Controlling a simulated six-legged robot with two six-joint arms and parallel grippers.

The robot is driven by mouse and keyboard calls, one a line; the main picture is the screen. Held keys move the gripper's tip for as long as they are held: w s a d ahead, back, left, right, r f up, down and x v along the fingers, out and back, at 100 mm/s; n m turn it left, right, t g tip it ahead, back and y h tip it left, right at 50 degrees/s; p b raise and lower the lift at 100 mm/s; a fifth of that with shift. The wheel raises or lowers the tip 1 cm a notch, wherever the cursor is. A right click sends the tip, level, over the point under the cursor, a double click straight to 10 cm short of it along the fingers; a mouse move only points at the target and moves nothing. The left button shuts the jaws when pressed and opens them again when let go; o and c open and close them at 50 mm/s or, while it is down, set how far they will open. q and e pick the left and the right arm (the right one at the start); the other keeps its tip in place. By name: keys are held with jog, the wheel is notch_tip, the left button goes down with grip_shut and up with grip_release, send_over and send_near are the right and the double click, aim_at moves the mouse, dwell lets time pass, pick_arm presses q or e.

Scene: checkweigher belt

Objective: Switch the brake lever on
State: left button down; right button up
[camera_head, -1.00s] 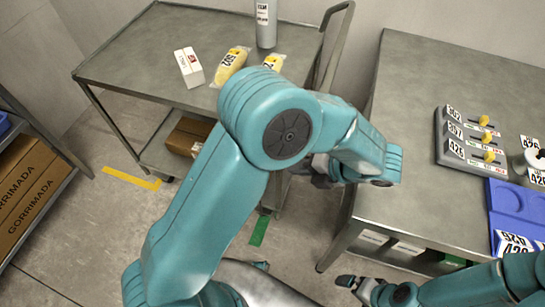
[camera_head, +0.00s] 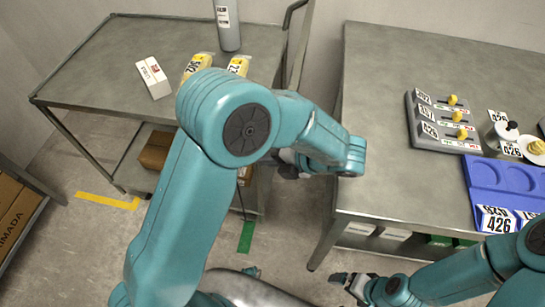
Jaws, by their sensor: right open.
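A grey control box (camera_head: 424,141) sits on the right-hand table. It carries three yellow-knobbed switches: the back one (camera_head: 453,99), the middle one (camera_head: 457,116) and the front one (camera_head: 462,134). Number labels stand beside them, but I cannot tell which one is the brake lever. My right gripper (camera_head: 345,283) is low at the bottom, in front of the table's front edge, open and empty, well away from the box. My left gripper (camera_head: 287,168) is mostly hidden behind my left arm, near the gap between the tables; its jaws cannot be made out.
A blue tray (camera_head: 484,180) with 426 cards lies in front of the box. A white container (camera_head: 497,133) and a plate (camera_head: 517,150) with a yellow item stand right. The left cart (camera_head: 110,70) holds a white carton (camera_head: 153,78), yellow packs and a grey cylinder (camera_head: 227,28). The right table's left half is bare.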

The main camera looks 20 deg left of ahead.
pick_arm(q)
jog(key=b+x, duration=0.1)
jog(key=x, duration=0.8)
pick_arm(e)
jog(key=shift+f, duration=0.65)
pick_arm(q)
jog(key=shift+s+f, duration=0.15)
pick_arm(e)
jog(key=shift+w, duration=0.1)
